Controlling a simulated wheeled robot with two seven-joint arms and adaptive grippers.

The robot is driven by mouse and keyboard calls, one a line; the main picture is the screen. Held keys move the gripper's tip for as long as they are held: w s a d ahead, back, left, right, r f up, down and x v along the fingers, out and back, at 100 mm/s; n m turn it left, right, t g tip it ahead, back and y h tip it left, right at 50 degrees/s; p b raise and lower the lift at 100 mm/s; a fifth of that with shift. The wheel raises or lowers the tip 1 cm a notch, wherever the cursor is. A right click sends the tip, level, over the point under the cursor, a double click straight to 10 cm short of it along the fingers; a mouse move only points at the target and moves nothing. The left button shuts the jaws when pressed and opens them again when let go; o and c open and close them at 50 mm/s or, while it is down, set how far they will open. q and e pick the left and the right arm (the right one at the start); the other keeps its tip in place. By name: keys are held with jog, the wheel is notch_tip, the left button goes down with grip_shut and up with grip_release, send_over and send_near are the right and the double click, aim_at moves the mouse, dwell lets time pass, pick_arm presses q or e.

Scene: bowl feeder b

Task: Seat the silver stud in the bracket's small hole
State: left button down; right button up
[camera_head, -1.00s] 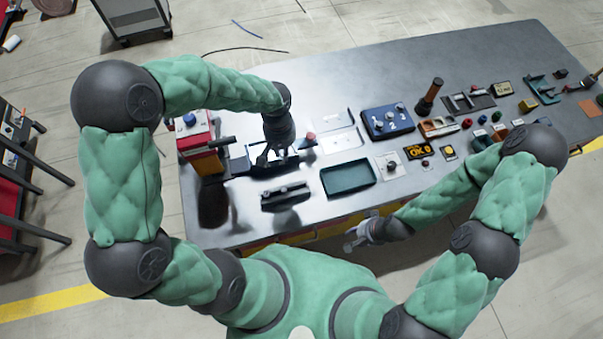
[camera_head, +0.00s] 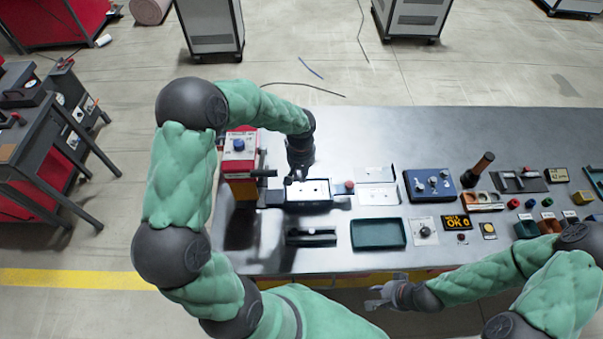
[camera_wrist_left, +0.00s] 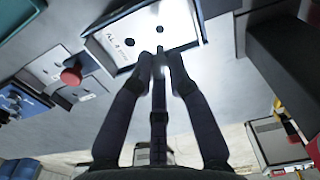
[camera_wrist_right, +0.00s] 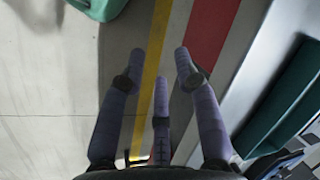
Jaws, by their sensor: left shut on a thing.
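The white plate with dark round holes, which I take for the bracket (camera_head: 318,190), lies in a dark fixture on the bench. It also shows at the top of the left wrist view (camera_wrist_left: 180,18). My left gripper (camera_head: 293,180) points down over its left part. I cannot tell whether the stud touches the plate. My right gripper (camera_head: 376,298) is open and empty (camera_wrist_right: 160,70), in front of the bench edge.
A red and white press-like unit (camera_head: 240,160) stands left of the fixture. A red knob (camera_head: 349,186) and a white panel (camera_head: 378,196) are to the right. A dark green tray (camera_head: 378,246) and a black slotted block (camera_head: 311,237) lie nearer. The back of the bench (camera_head: 400,130) is clear.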

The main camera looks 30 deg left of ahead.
pick_arm(q)
jog(key=b, duration=0.4)
send_over(301, 186)
jog(key=s, duration=0.2)
jog(key=shift+w+d+f, duration=0.15)
jog(key=shift+d+f, duration=0.1)
jog(key=shift+f, duration=0.85)
jog(key=shift+w+d+f, duration=0.1)
jog(key=shift+d+f, duration=0.1)
jog(key=shift+f, duration=0.9)
jog(key=shift+f+b, duration=1.7)
jog(key=c, duration=1.1)
grip_release()
notch_tip(301, 186, up, 12)
jog(key=shift+r, duration=0.1)
